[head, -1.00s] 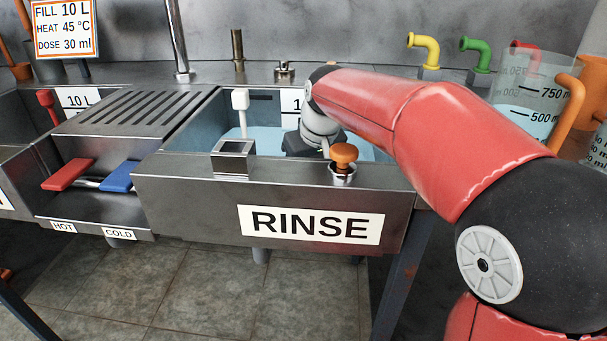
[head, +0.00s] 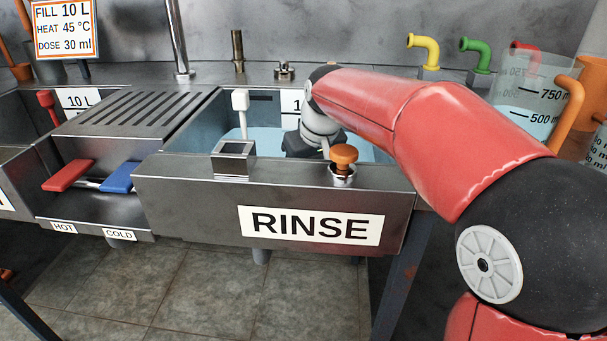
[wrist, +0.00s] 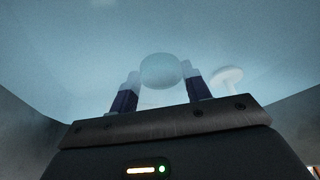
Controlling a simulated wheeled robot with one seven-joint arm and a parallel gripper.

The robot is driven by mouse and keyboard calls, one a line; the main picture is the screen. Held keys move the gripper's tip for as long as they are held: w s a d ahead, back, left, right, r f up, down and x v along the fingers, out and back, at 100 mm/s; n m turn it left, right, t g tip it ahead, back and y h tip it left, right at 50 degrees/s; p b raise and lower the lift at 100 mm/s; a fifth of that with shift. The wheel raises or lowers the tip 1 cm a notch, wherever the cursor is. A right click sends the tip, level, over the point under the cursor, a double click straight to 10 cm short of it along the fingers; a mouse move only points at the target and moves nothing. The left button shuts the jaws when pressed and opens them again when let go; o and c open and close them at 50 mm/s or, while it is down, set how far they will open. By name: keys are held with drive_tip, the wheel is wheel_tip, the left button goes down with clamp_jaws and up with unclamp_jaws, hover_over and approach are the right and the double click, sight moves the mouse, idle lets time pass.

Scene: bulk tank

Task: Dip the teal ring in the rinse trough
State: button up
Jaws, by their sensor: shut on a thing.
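The rinse trough (head: 180,205) has a front wall marked RINSE and pale blue water (head: 265,138) inside. My arm reaches over its right part, with the wrist down inside it. In the wrist view my gripper (wrist: 161,76) has both fingers in bluish haze, as if under water. It is shut on a pale, rounded blue thing (wrist: 161,70) between the fingertips, which I take for the teal ring. Its colour is washed out and no hole can be made out. In the head view the fingers and the ring are hidden by the front wall and my wrist.
A white fitting (head: 240,100) stands at the trough's back left. An orange knob (head: 344,154) and a square metal holder (head: 234,157) are on the front rim. A slotted drainboard (head: 140,112) lies left. A clear measuring jug (head: 530,90) stands right.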

wheel_tip(320, 180, up, 6)
drive_tip(key=p, duration=0.3)
drive_tip(key=shift+f+p, duration=0.2)
drive_tip(key=shift+p, duration=0.1)
wheel_tip(320, 180, up, 13)
idle(0.5)
idle(0.6)
